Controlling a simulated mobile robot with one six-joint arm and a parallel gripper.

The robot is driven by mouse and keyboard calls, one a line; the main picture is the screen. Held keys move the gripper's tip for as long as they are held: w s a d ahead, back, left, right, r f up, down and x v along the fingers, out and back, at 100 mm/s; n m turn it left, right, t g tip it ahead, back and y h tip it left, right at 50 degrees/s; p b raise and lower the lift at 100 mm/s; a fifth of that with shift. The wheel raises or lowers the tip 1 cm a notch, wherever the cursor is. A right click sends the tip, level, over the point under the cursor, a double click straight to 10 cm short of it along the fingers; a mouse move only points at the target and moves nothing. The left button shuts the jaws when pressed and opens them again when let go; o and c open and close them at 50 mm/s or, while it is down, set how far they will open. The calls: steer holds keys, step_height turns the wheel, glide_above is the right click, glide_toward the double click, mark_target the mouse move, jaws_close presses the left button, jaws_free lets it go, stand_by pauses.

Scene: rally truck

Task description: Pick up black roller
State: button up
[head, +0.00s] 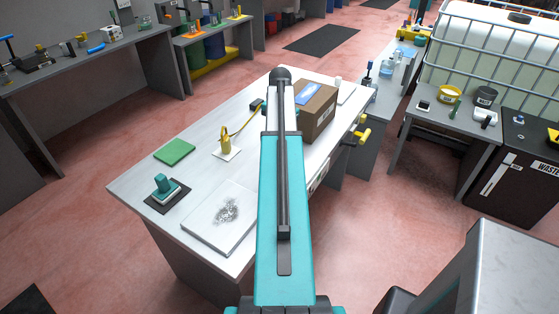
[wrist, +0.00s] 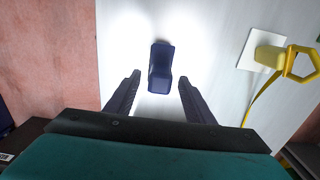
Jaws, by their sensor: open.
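A dark, blue-black block-like object (wrist: 161,66), which looks like the black roller, lies on the white worktop in the wrist view. In the head view a small dark thing (head: 257,104) on the bench, left of my arm, appears to be the same object. My gripper (wrist: 160,78) is open, with one finger to each side of the object's line and its near end toward the gap. I cannot tell the height between fingers and object. My gripper is hidden behind my arm in the head view.
A yellow tool (wrist: 270,57) with a yellow cord stands on a white pad to the right. On the bench (head: 135,187) are a cardboard box (head: 318,112), a green pad (head: 175,152), a teal-handled block (head: 163,187) and a white slab (head: 205,222). Pink floor (wrist: 62,55) lies beyond the bench's edge.

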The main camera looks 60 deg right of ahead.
steer(key=shift+f+b, duration=0.3)
steer(key=shift+f, duration=0.55)
steer(key=shift+c, duration=0.3)
jaws_close()
